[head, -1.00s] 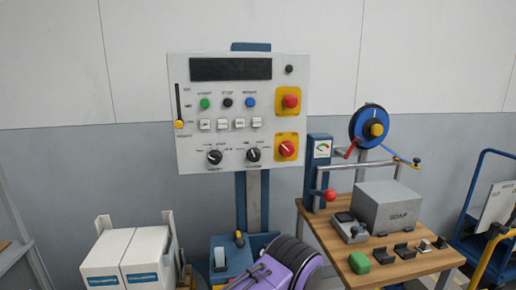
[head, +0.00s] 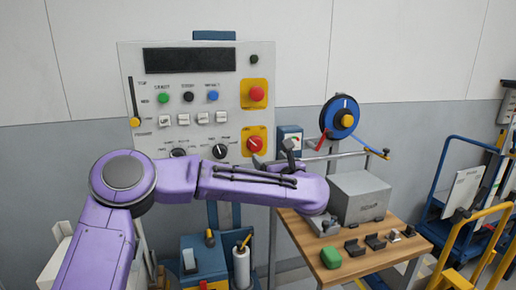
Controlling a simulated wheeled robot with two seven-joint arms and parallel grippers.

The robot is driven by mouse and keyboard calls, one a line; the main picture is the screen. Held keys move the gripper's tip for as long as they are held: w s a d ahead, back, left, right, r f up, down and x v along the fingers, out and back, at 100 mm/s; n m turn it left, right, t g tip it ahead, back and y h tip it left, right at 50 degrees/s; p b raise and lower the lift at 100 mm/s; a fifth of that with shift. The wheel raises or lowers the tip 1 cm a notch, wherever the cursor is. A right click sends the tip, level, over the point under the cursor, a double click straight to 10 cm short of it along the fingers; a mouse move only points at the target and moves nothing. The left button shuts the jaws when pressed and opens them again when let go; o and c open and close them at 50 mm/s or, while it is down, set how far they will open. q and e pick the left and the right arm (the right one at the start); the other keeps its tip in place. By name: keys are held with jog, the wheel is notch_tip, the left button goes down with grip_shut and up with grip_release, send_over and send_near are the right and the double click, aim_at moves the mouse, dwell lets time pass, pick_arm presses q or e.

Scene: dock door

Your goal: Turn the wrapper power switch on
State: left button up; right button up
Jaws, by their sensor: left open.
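The wrapper's control panel (head: 197,75) is a pale upright box on a blue post. The red rotary switch (head: 255,144) sits on a yellow plate at its lower right and looks like the power switch. Its pointer is tilted. Above it is a red mushroom button (head: 257,94) on another yellow plate. My left purple arm reaches across in front of the panel's lower edge. My left gripper (head: 289,152), dark grey, is open just right of the red switch and does not appear to hold it. My right gripper is out of view.
Black knobs (head: 220,152) and coloured buttons (head: 163,97) share the panel. A wooden table (head: 300,232) holds a grey box (head: 359,198), a green item (head: 331,258) and small black parts. A tape reel (head: 342,117) stands behind. A yellow-railed cart (head: 470,240) is at right.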

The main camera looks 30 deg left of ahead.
aim_at(257, 146)
pick_arm(q)
jog(key=p+x, duration=0.4)
jog(key=x, duration=0.5)
jog(key=shift+w+a+r, duration=0.15)
jog(key=shift+a, duration=0.1)
jog(key=shift+w+a, duration=0.3)
jog(key=c, duration=1)
jog(key=shift+d, duration=0.1)
jog(key=shift+c, duration=0.2)
jog(key=shift+f, duration=0.2)
